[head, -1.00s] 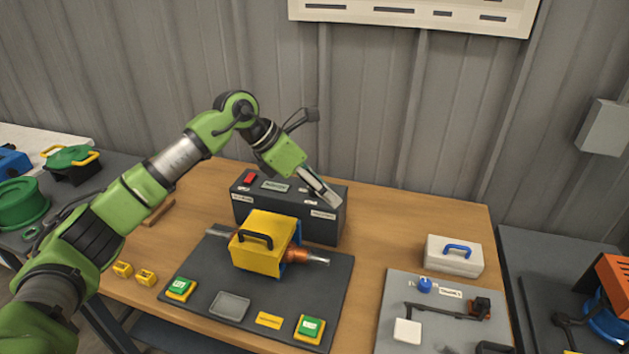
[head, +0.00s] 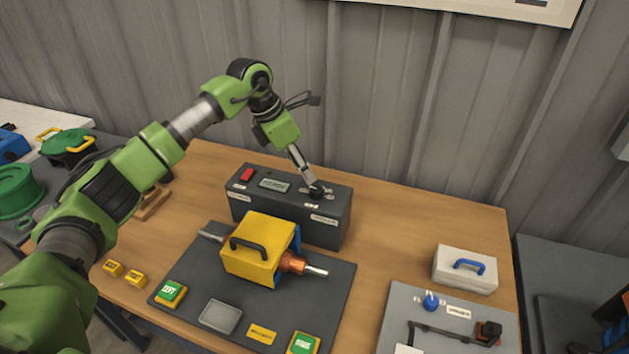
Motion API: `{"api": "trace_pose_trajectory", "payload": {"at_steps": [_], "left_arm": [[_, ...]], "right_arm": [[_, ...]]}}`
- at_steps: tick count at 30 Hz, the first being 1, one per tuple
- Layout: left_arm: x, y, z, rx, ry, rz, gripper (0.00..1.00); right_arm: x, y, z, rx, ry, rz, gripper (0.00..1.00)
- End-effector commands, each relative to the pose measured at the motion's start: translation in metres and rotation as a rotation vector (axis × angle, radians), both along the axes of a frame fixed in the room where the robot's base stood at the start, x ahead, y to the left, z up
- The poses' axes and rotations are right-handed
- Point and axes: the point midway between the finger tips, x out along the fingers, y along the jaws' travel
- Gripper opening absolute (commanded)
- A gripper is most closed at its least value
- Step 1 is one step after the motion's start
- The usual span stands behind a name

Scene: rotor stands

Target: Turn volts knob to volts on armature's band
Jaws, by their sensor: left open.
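The dark control box (head: 285,218) stands at the back middle of the wooden table. Its top carries a red switch (head: 246,174), a small display (head: 274,185) and a black knob (head: 317,190) near the right end. My left gripper (head: 312,184) points down at the knob, its fingertips at or just above it; I cannot tell whether they touch. The jaws are open. The armature (head: 293,264), copper-coloured with a steel shaft, lies in front of the box, mostly hidden under a yellow housing with a black handle (head: 256,252). The band and label text are too small to read. My right gripper is not in view.
A dark mat (head: 330,303) under the armature holds a green left button (head: 171,291), another green button (head: 303,344), a grey tray (head: 220,316) and a yellow tag (head: 262,334). A white case (head: 465,269) stands at right. Yellow blocks (head: 135,279) lie at left.

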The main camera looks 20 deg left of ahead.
Motion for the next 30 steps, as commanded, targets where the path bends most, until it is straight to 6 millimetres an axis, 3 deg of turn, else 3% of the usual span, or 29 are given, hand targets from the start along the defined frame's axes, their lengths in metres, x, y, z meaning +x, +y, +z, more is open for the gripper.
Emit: {"api": "trace_pose_trajectory", "payload": {"at_steps": [5, 12, 25, 29, 30], "left_arm": [[0.010, -0.012, -0.034, -0.002, 0.005, -0.001, 0.41], [0.019, -0.022, -0.067, -0.002, 0.002, 0.000, 0.41], [0.022, -0.024, -0.077, -0.001, -0.001, 0.000, 0.41], [0.022, -0.024, -0.077, -0.001, -0.001, 0.000, 0.07], [0.022, -0.024, -0.077, -0.001, -0.001, 0.000, 0.04]], "right_arm": [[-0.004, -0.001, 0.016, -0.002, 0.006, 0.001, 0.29], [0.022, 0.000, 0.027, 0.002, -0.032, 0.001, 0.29], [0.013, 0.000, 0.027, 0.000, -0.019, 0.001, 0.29], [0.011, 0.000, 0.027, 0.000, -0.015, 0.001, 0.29], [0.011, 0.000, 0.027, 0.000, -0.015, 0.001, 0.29]]}}
